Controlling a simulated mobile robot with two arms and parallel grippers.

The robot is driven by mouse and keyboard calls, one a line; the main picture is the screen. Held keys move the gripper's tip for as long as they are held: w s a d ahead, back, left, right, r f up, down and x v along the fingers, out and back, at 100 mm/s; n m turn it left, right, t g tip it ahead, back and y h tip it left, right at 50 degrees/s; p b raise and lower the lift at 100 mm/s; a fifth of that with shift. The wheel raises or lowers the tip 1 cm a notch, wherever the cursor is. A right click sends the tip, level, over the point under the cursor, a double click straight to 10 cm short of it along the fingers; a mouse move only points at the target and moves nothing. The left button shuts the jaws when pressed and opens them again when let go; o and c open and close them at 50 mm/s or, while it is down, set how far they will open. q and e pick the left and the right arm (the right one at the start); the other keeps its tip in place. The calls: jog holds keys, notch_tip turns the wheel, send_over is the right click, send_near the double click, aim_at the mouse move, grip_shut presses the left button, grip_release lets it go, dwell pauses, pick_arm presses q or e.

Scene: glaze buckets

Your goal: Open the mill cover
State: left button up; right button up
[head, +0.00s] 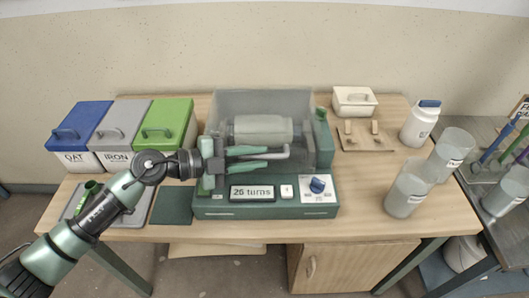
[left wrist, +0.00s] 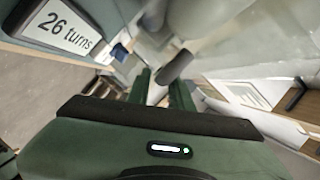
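The mill has a green base (head: 215,208) with a turns display (head: 253,192) and a blue knob (head: 317,186). Its clear cover (head: 250,104) encloses a pale roller jar (head: 262,130) in the head view and looks closed. A grey bar handle (head: 279,154) sticks out at the cover's front; its dark grey end shows in the left wrist view (left wrist: 175,66). My left gripper (head: 268,158) is at the handle, its green fingers apart on either side of the bar. I cannot tell whether they touch it. My right gripper is not in view.
Blue, grey and green lidded bins (head: 166,121) stand at the left. A cream box (head: 354,100), a wooden board (head: 365,136), a white jar (head: 420,122) and two clear beakers (head: 407,195) stand at the right. The table's front right (head: 365,222) is clear.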

pick_arm(q)
jog(key=shift+x, duration=0.95)
jog(key=shift+d, duration=0.1)
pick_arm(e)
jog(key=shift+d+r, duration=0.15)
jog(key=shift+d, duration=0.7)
pick_arm(q)
grip_shut()
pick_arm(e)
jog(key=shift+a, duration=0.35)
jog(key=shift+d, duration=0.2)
